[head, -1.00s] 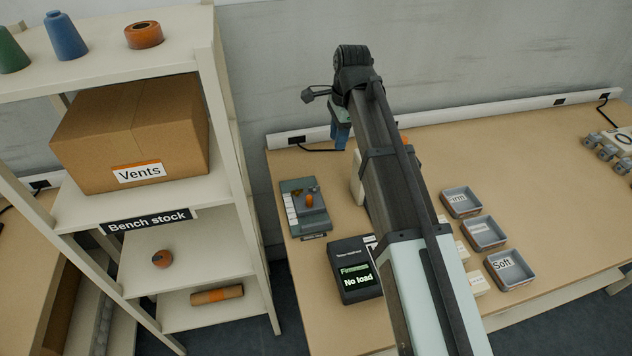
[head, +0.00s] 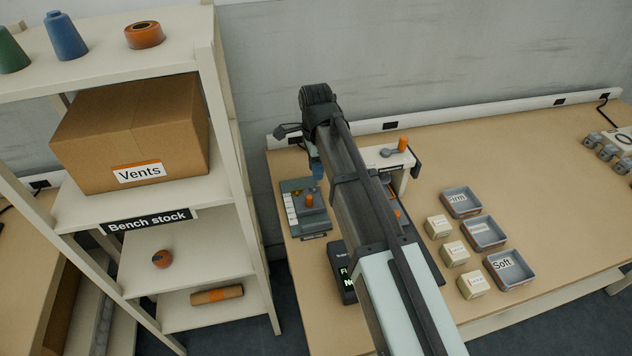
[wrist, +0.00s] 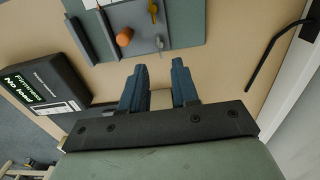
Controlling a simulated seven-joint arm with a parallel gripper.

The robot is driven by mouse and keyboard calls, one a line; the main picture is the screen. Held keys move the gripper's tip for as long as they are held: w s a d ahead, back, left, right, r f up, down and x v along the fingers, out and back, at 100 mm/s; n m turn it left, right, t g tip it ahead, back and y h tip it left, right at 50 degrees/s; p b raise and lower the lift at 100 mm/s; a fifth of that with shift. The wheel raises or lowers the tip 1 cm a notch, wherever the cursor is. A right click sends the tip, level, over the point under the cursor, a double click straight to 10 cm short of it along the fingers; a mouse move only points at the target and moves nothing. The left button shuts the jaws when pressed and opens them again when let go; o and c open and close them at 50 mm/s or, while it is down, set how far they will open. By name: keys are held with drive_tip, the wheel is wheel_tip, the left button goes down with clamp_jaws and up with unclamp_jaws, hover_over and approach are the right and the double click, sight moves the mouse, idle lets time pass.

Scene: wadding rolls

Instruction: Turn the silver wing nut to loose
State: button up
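The slate-grey fixture plate (head: 292,222) lies on the bench below my gripper (head: 315,170). In the wrist view, the plate (wrist: 190,25) carries an orange knob (wrist: 123,37), a brass-coloured wing piece (wrist: 152,10) and a small grey-silver piece (wrist: 159,43), which looks like the silver wing nut. My gripper's blue fingers (wrist: 158,80) are apart with nothing between them. The silver piece appears just beyond the gap between the fingertips, apart from them. In the head view my gripper and arm hide part of the plate's far side, and I cannot make out the silver nut there.
A dark display box (wrist: 42,85) reading "No load" stands beside the plate, partly behind my arm in the head view. A pale stand with an orange knob (head: 403,144) is to the right. Several small blocks (head: 455,253) and labelled trays (head: 484,233) lie further right. A shelf (head: 150,275) stands left.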

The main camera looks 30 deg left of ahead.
sight(314, 189)
drive_tip(key=shift+f, duration=3)
drive_tip(key=shift+c, duration=0.3)
clamp_jaws()
